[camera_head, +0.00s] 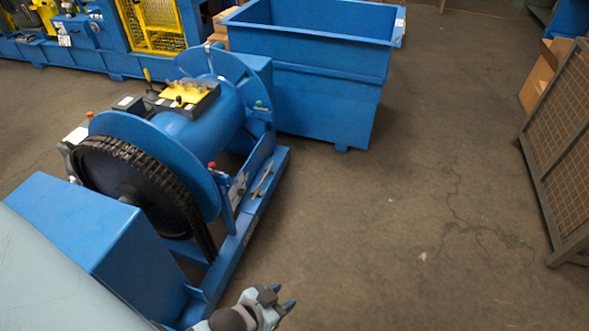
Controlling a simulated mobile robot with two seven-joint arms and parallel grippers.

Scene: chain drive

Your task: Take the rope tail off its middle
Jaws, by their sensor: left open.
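No rope tail can be made out for certain. A blue drum machine (210,128) stands at the left, with a black chain (150,172) around the wheel at its near end. A short thin brownish piece (263,181) lies on the machine's blue base; I cannot tell what it is. My left gripper (279,299) is at the bottom edge, right of the base's near end. It is open with nothing between its fingers, and apart from the machine. My right gripper is out of view.
A large blue bin (315,95) stands behind the machine. A blue box-shaped housing (115,245) is at the near left. A mesh panel (565,150) and cardboard boxes (540,80) line the right side. The cracked floor (430,220) between is clear.

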